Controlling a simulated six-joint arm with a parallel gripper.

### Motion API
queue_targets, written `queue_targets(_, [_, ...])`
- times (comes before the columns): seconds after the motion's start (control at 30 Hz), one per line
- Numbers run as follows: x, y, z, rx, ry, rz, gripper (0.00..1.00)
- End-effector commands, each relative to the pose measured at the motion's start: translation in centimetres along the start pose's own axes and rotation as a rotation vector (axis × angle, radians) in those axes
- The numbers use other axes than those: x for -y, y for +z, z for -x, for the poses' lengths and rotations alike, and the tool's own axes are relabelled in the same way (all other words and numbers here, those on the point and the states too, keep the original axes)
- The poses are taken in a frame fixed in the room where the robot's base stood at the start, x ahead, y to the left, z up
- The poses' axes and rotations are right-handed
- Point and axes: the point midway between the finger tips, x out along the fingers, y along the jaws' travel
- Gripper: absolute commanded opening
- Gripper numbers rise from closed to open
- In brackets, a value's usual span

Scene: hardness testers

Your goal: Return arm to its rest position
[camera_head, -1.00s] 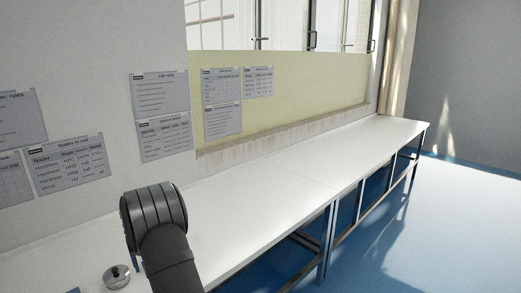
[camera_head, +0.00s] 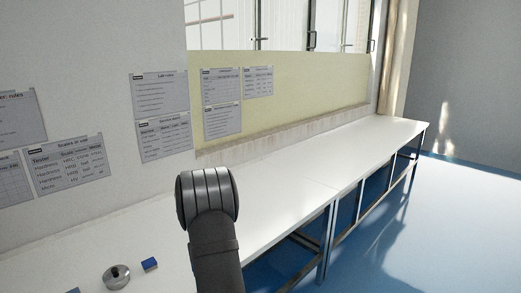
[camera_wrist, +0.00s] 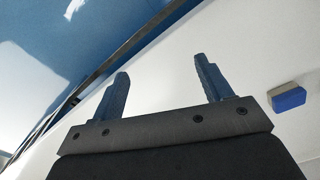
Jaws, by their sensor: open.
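My gripper (camera_wrist: 160,85) shows in the wrist view with its two blue fingers apart and nothing between them. It is above the white bench and near its edge, with blue floor beyond. In the head view only a dark, ribbed joint of my arm shows over the bench; the gripper itself is not visible there.
The long white bench (camera_head: 290,175) runs to the back right and is clear there. A round metal piece (camera_head: 117,276) and a small blue block (camera_head: 150,264) lie at its near left. In the wrist view a blue-and-grey block (camera_wrist: 288,98) lies right of the fingers. Printed sheets (camera_head: 163,138) hang on the wall.

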Motion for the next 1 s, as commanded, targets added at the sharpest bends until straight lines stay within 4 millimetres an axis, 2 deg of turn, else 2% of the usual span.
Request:
queue_targets(0.1, [-2.3, 1.2, -0.5, 0.001, 0.0, -0.033, 0.72])
queue_targets(0.6, [-10.3, 6.7, -2.4, 0.0, 0.0, -0.16, 0.72])
queue_targets(1.0, [-15.3, 12.1, -3.7, -0.001, 0.0, -0.262, 0.72])
